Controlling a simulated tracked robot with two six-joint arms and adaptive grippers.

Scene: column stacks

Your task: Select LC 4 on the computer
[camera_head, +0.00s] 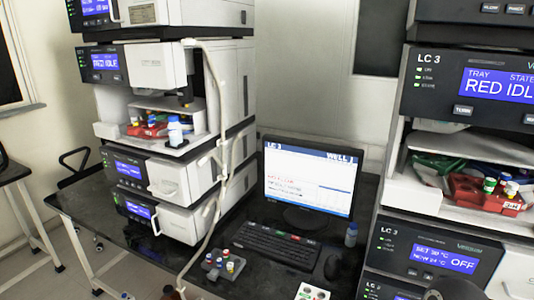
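The computer monitor (308,180) stands on the dark bench between two instrument stacks. Its screen is lit, with a blue header that reads LC 3 at left and what looks like WELL 1 at right. Smaller red and dark text below is too small to read. A black keyboard (270,246) lies in front of the monitor, with a few coloured keys along its far edge. A black mouse (333,266) lies to its right. I see no fingertips of either gripper in the head view.
The right stack (433,88) is labelled LC 3 and its display reads RED IDLE. The left stack (148,64) has several lit displays and a tray of vials. A small vial rack (223,264) and a white block (312,292) sit near the keyboard. A small blue-capped bottle (351,236) stands beside the monitor.

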